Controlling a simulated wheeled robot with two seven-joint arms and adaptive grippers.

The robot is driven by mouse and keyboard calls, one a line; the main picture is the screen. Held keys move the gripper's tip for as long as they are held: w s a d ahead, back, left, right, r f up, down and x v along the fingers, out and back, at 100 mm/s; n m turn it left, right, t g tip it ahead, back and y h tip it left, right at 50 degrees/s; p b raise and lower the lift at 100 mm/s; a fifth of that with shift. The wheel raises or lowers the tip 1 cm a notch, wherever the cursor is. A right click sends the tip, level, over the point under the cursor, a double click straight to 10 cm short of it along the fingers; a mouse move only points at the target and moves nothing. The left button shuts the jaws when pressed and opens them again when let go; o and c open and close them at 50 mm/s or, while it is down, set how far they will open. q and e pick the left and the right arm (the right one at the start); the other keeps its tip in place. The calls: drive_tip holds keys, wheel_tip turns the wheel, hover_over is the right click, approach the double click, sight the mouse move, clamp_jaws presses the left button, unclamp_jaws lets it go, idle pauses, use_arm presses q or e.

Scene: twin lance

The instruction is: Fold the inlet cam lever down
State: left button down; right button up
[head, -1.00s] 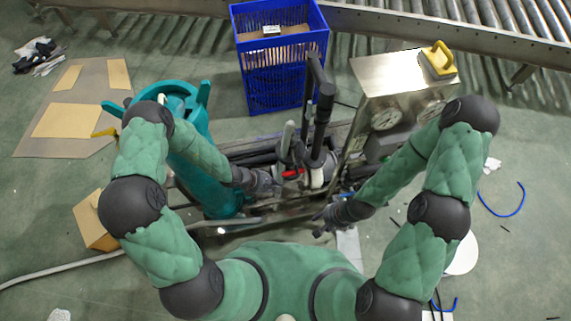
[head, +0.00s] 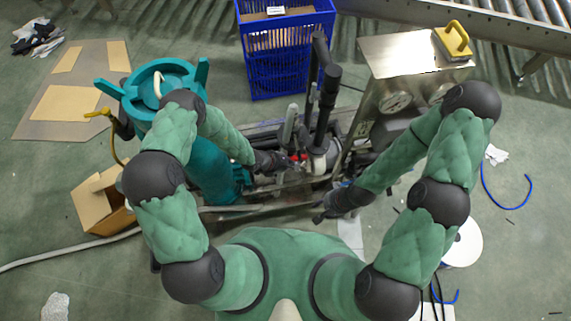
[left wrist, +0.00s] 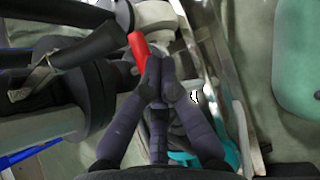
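The inlet cam lever appears to be the short red lever (left wrist: 140,50), at upper middle in the left wrist view beside a white-grey fitting (left wrist: 156,20). In the head view the red lever (head: 298,158) is small and partly hidden among pipes. My left gripper (left wrist: 158,78) has its fingertips close together at the lever's near end. The fingers look shut, with the lever beside the tips rather than clearly between them; contact is unclear. In the head view my left gripper (head: 279,163) is just left of the lever. My right gripper (head: 322,214) hangs lower right, apart from it; its fingers are too small to read.
Dark upright pipes (head: 326,100) stand just behind the lever. A teal vessel (head: 215,182) is at left and a steel gauge box (head: 405,55) at right. A blue crate (head: 278,75) stands behind. A hose (head: 75,260) crosses the floor at left.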

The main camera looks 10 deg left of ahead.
sight(298, 148)
use_arm(q)
drive_tip(key=shift+s+d+r, duration=0.1)
drive_tip(key=shift+d+r, duration=0.1)
drive_tip(key=shift+r, duration=0.85)
drive_tip(key=shift+s+d+r, duration=0.1)
drive_tip(key=shift+d+r, duration=0.1)
drive_tip(key=shift+r, duration=0.8)
use_arm(e)
drive_tip(key=shift+f, duration=0.2)
drive_tip(key=shift+r, duration=0.15)
use_arm(q)
drive_tip(key=shift+r+g+p, duration=0.3)
drive_tip(key=shift+p, duration=0.2)
use_arm(e)
drive_tip(key=shift+w+r, duration=0.35)
drive_tip(key=shift+r, duration=0.15)
